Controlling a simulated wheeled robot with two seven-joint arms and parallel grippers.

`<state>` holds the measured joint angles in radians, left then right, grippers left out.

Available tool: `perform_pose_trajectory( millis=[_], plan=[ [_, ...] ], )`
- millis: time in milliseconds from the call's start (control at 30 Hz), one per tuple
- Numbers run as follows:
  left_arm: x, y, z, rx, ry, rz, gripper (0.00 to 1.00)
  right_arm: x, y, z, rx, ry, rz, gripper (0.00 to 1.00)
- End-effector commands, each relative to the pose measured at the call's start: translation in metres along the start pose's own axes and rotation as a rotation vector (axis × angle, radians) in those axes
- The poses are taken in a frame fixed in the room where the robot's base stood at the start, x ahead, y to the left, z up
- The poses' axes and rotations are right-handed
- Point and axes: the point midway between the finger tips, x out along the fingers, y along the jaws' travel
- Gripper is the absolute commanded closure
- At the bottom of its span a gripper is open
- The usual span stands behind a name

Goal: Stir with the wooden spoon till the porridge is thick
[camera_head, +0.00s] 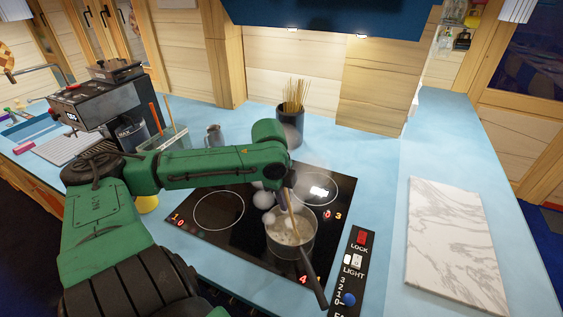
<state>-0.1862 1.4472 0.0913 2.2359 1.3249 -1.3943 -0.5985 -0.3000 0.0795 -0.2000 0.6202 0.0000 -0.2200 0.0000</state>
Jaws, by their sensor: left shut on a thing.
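A metal saucepan (293,246) with a dark handle stands on the front right ring of the black hob (238,243). Pale porridge (285,236) shows inside it, and whitish puffs of steam hang at its left rim. My left gripper (289,186) is above the pan, shut on the wooden spoon (293,212). The spoon slants down into the pan, and its lower end is hidden in the porridge. I cannot tell how thick the porridge is. My right gripper is not in view.
A control panel (352,270) with a red LOCK switch and a blue knob lies right of the pan handle. A marble board (452,240) lies further right. A dark pot of sticks (291,122) stands behind the hob. A coffee machine (100,100) stands at the left.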

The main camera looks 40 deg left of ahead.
Motion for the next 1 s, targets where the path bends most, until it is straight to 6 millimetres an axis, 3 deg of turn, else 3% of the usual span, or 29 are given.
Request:
perform_pose_trajectory(
  millis=[100,400,767,1000],
  plan=[
    [-0.001,0.001,-0.001,-0.003,0.000,-0.002,1.00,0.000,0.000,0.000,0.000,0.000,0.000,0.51],
    [0.003,-0.020,0.022,-0.003,-0.001,-0.002,1.00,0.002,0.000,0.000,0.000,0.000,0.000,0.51],
    [0.001,0.002,-0.001,-0.001,0.000,0.000,1.00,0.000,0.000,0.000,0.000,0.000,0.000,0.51],
    [0.002,-0.015,0.017,-0.004,-0.003,-0.003,1.00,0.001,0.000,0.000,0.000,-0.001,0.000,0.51]
  ],
)
